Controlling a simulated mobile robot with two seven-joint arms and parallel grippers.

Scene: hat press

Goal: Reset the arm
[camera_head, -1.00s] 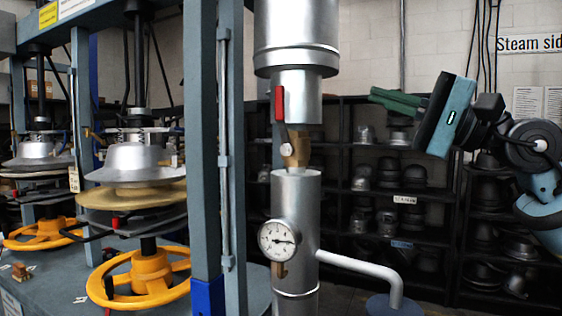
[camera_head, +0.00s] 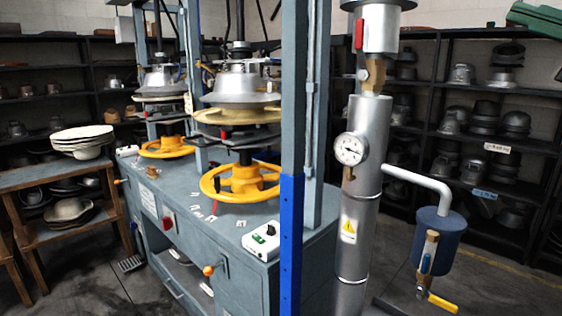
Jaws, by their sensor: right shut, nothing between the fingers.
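Only the green fingers of my right gripper (camera_head: 535,18) show, at the top right corner of the head view. They are together and hold nothing. The rest of the right gripper and its arm are outside the frame. The fingers appear in front of the upper part of the dark shelves and are apart from the silver steam pipe. My left gripper and arm are not in view.
A hat press with yellow handwheels (camera_head: 240,182) stands on a grey bench at the middle. The silver steam pipe (camera_head: 362,215) with a gauge (camera_head: 350,149) is right of it. Dark shelves (camera_head: 440,190) hold hat moulds. A wooden table (camera_head: 30,178) stands left.

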